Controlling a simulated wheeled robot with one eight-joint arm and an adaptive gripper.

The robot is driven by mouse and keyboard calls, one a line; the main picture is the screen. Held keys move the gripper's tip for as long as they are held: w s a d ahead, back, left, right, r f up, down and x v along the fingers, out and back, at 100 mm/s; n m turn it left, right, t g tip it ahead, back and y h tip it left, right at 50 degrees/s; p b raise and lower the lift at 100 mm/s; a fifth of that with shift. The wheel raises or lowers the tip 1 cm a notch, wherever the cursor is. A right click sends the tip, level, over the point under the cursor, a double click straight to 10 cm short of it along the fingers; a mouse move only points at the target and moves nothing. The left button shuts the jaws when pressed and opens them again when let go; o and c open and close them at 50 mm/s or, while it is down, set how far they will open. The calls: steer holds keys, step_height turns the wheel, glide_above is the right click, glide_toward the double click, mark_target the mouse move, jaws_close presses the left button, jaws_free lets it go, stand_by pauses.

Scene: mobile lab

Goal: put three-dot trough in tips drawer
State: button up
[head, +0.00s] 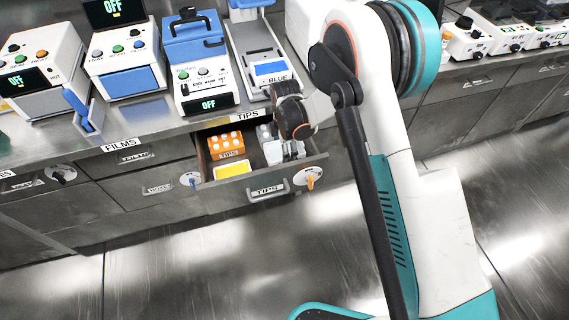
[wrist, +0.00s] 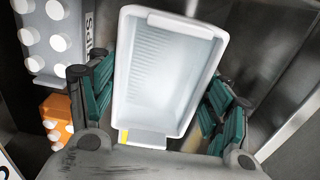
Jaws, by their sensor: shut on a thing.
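A white, open-topped trough (wrist: 165,70) fills the middle of the wrist view, between the two teal-padded fingers of my gripper (wrist: 158,88). My gripper is shut on it. A small yellow mark and a grey tab show at its near end; I cannot make out any dots. The tips drawer (head: 228,194) stands open in the head view. My gripper (head: 287,147) points down over its right side, and its fingers hide most of the trough there. I cannot tell whether the trough touches the drawer floor.
The drawer holds an orange tip box (head: 226,143), a yellow item (head: 233,169) and a grey tip box (wrist: 55,35). The orange box also shows in the wrist view (wrist: 57,115). Devices, including a white one (head: 205,88), stand on the counter above. The films drawer (head: 127,157) is shut.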

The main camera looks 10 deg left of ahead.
step_height(320, 180, down, 7)
steer(key=shift+r+b, duration=0.2)
steer(key=shift+b, duration=0.85)
steer(key=shift+r, duration=0.1)
steer(key=o, duration=1.3)
steer(key=shift+o, duration=0.2)
step_height(320, 180, up, 12)
steer(key=p, duration=0.4)
